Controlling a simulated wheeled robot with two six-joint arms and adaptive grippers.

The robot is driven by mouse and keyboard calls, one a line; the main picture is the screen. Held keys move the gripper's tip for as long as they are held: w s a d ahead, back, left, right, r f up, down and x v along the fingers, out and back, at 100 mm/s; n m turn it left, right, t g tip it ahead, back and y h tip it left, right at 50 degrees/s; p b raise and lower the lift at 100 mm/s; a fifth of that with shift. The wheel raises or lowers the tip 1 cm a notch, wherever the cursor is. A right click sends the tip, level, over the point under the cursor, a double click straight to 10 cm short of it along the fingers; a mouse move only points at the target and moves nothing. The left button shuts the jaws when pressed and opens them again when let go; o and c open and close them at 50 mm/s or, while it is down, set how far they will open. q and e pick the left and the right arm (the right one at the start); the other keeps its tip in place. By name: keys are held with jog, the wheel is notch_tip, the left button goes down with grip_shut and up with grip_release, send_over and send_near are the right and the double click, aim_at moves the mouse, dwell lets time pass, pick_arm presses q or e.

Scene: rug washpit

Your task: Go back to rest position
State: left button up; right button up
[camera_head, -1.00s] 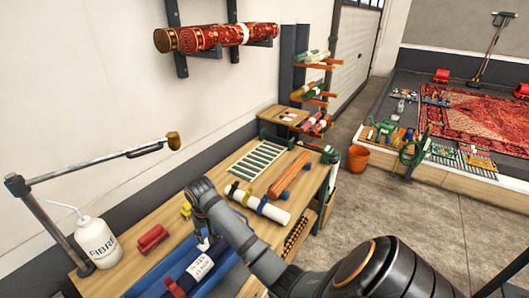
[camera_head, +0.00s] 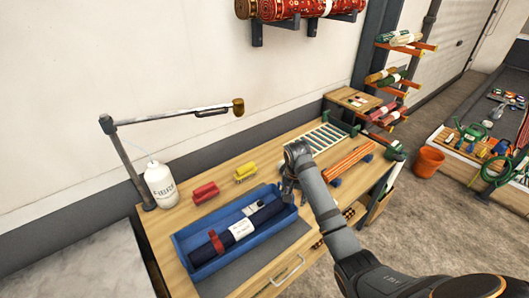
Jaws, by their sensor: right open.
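My right arm comes in from the lower right over the workbench (camera_head: 165,240). My right gripper (camera_head: 289,192) points down at the right end of a blue tray (camera_head: 182,246) and is open. In the tray lies a dark blue roll (camera_head: 266,217) with a white label (camera_head: 241,229) and a red strap. I cannot tell whether the fingertips touch the tray or the roll; the arm's wrist hides part of that spot. My left gripper is not in view.
A red block (camera_head: 205,192), a yellow block (camera_head: 245,172), a white bottle (camera_head: 160,185) and a lamp arm (camera_head: 175,117) stand on the bench. An orange bucket (camera_head: 429,161) stands on the floor.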

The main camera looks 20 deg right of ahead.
jog(key=s+a+f+n+t, duration=0.1)
jog(key=s+a+f+n, duration=0.1)
jog(key=s, duration=0.3)
jog(key=s+a+f+n, duration=0.2)
jog(key=s+f+n, duration=0.1)
jog(key=s, duration=0.2)
jog(key=s+a+r+n+t, duration=0.1)
jog(key=s+r+n, duration=0.1)
jog(key=s, duration=0.4)
jog(key=s+a+r+n+t, duration=0.1)
jog(key=s+a+r+n, duration=0.15)
jog(key=s, duration=0.45)
jog(key=s+d+f+g+b, duration=0.15)
jog(key=f+b, duration=0.25)
jog(key=f, duration=1.5)
jog(key=s+d+f+b, duration=0.2)
jog(key=f+b, duration=0.2)
jog(key=f, duration=1.5)
jog(key=s+f+g+b, duration=0.1)
jog(key=s+f+b, duration=0.3)
jog(key=s+f, duration=1.3)
jog(key=shift+d+f+b, duration=0.4)
jog(key=shift+d+f, duration=0.05)
jog(key=shift+f, duration=0.3)
jog(key=shift+c, duration=0.3)
